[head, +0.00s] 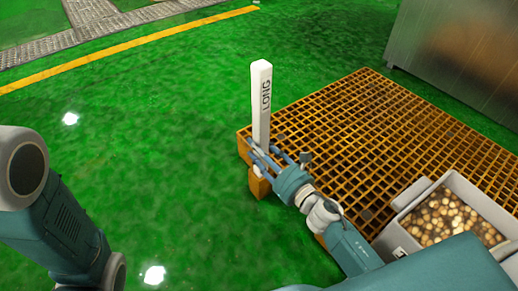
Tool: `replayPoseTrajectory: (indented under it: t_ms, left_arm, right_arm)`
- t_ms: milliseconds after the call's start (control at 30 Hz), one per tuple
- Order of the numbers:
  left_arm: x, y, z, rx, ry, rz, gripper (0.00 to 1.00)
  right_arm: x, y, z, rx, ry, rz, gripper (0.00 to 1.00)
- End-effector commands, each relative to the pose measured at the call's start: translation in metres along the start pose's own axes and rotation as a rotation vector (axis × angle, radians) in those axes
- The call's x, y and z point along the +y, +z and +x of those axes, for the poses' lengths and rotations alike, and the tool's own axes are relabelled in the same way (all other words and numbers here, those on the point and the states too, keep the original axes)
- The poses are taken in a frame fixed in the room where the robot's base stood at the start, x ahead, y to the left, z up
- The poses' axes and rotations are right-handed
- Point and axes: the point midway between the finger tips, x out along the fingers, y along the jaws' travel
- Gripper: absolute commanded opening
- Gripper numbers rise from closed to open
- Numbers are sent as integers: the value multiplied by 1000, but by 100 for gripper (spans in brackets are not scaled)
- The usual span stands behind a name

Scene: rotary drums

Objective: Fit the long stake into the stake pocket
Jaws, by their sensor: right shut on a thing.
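The long stake (262,95) is a white post marked LONG, standing close to upright at the near left corner of the orange grating platform. My right gripper (262,152) is shut on the lower part of the stake, coming in from the lower right. A small orange block (259,185) at the platform's edge, right under the stake, looks like the stake pocket. The fingers partly hide the stake's lower end, and I cannot tell whether it is inside the pocket or just above it. My left gripper is out of view.
The orange grating platform (370,120) fills the right middle. A grey bin of round brown and tan pieces (402,196) is at the lower right, beside my right arm. A metal cabinet (460,50) stands at upper right. The green floor at left is clear.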

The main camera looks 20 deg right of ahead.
Motion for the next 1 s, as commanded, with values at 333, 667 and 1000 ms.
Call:
replayPoseTrajectory:
  t_ms: [333, 667, 1000]
  left_arm:
    - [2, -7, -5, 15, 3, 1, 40]
    - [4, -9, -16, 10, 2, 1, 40]
    - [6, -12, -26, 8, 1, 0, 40]
  right_arm:
    - [1, -9, 0, -3, 0, 2, 0]
    - [0, -20, 1, -2, -4, 2, 0]
    - [-3, -32, 0, 2, -11, -5, 0]
